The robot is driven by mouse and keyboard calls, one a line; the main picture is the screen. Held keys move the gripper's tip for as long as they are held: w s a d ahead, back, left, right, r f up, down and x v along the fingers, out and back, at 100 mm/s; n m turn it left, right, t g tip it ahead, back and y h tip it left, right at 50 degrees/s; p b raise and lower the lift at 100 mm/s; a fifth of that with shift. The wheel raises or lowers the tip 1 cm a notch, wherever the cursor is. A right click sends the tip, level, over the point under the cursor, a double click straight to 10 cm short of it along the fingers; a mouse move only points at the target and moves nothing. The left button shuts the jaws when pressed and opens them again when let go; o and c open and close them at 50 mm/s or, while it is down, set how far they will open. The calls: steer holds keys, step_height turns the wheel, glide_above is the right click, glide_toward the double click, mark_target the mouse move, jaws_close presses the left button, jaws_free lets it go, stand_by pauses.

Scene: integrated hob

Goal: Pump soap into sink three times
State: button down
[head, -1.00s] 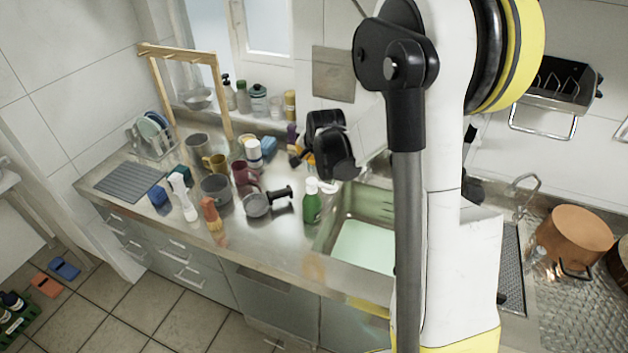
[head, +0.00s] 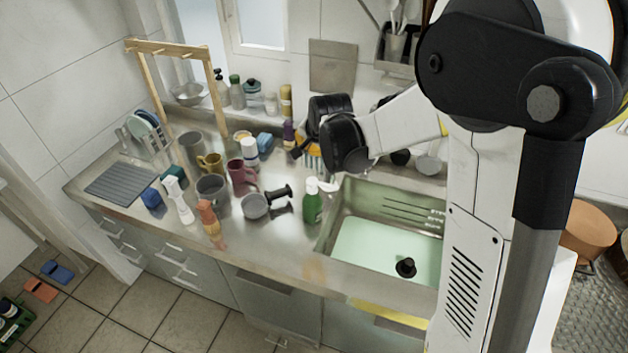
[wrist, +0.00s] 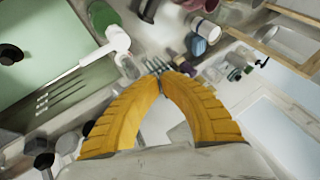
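The soap dispenser (head: 312,206) is a green bottle with a white pump head. It stands upright on the steel counter at the sink's left edge. In the wrist view its white pump (wrist: 118,40) and part of its green body (wrist: 103,17) show at the upper left. The sink (head: 345,292) has a pale green bottom with a black round piece on it. My gripper's yellow fingers meet at their tips (wrist: 164,77), with nothing seen between them. The gripper is behind and above the dispenser, apart from it; in the head view my wrist partly hides it.
A small pan (head: 255,206), a red mug (head: 240,178), a grey pot (head: 212,189) and a white spray bottle (head: 178,200) crowd the counter left of the dispenser. Bottles (head: 237,92) line the window ledge. The counter's front strip is mostly clear.

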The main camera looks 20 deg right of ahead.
mark_target(310, 178)
steer(key=shift+f+b, duration=3.15)
steer(key=shift+f, duration=1.2)
steer(key=shift+f+b, duration=0.4)
steer(key=shift+f+b, duration=0.7)
steer(key=shift+f, duration=0.15)
steer(key=shift+r, duration=0.1)
steer(key=shift+r+p, duration=0.95)
steer(key=shift+r, duration=0.25)
steer(key=shift+r+p, duration=1.8)
steer(key=shift+r, duration=0.75)
